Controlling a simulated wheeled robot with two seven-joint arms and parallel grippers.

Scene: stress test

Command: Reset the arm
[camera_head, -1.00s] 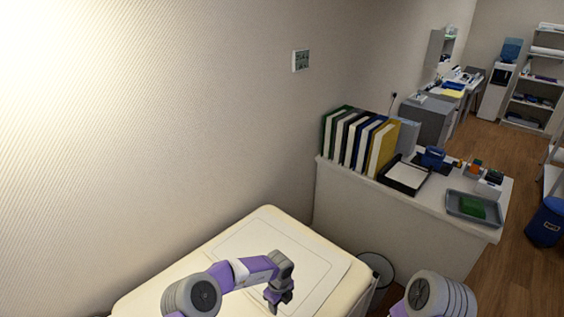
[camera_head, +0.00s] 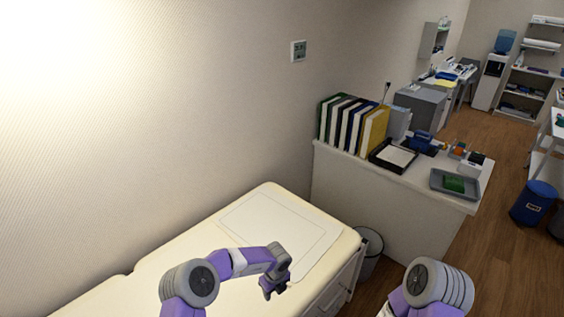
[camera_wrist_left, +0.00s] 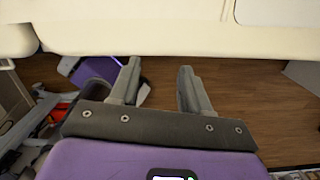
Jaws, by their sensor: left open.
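My left arm reaches in from the lower left of the head view, purple and grey. Its gripper (camera_head: 274,288) hangs pointing down over the cream padded couch (camera_head: 215,262), near the pale sheet's front edge. In the left wrist view the left gripper (camera_wrist_left: 158,85) has its two grey fingers spread apart with nothing between them; wooden floor shows beyond them and the couch edge (camera_wrist_left: 150,32) lies across the top. Of my right arm only a grey and purple joint shows at the bottom of the head view; its gripper is out of view.
A white desk (camera_head: 385,190) stands right of the couch with several binders (camera_head: 352,124), a paper tray (camera_head: 393,156) and a grey tray (camera_head: 455,184). A waste bin (camera_head: 370,255) stands between couch and desk. A blue bin (camera_head: 534,203) is at right. Open floor lies at lower right.

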